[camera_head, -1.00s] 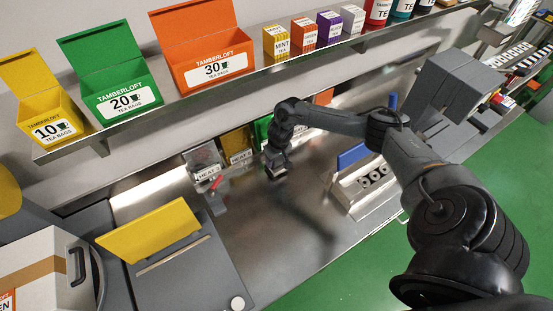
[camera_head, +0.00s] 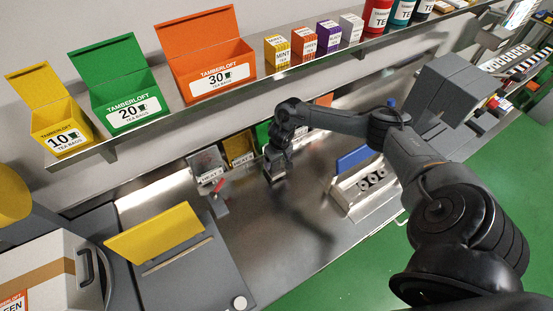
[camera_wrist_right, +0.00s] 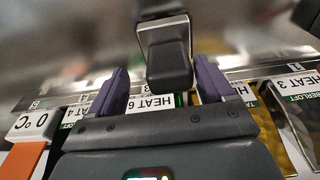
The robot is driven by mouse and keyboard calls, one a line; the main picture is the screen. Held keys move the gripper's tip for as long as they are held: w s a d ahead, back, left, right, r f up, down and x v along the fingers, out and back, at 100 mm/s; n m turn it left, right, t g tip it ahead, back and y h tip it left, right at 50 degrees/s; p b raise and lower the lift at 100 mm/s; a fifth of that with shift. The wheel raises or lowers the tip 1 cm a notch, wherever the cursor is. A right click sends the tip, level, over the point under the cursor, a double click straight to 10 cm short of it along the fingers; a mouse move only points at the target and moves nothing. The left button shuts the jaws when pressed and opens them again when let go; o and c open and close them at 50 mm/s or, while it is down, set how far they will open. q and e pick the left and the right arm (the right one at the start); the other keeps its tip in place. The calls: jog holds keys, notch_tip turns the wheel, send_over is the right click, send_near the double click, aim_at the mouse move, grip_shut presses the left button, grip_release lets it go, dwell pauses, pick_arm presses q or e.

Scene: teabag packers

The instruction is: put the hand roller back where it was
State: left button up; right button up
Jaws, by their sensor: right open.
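My right gripper (camera_head: 275,175) reaches down over the steel bench, in front of the labelled bins. In the right wrist view the gripper (camera_wrist_right: 162,70) has its two dark purple fingers spread apart. A dark block with a silver-edged part (camera_wrist_right: 168,62), probably the hand roller, shows between and beyond the fingers. I see gaps on both sides of it, so the fingers are not closed on it. Whether it rests on the bench or a holder I cannot tell. My left gripper is not in view.
Bins labelled HEAT (camera_head: 239,148) line the back of the bench. A red-handled item (camera_head: 218,187) stands left of the gripper. A grey machine with a yellow panel (camera_head: 155,233) is at lower left. A blue-topped metal unit (camera_head: 352,158) stands to the right. Open bench lies in front.

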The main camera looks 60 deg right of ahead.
aim_at(278, 171)
notch_tip(278, 171, up, 9)
jog(key=s+p, duration=0.1)
jog(key=p, duration=1)
jog(key=s+a+f+n+t+y, duration=0.2)
jog(key=a+n, duration=0.5)
jog(key=a, duration=2.1)
jog(key=s+a+r+n+t, duration=0.1)
jog(key=s+a+r+t, duration=0.15)
jog(key=a+r, duration=0.35)
jog(key=s+d+r+g+h, duration=0.1)
jog(key=s+d+r+g, duration=0.1)
jog(key=s+r, duration=0.6)
jog(key=s+d, duration=0.1)
jog(key=s, duration=0.3)
jog(key=shift+r, duration=0.4)
jog(key=shift+s, duration=0.1)
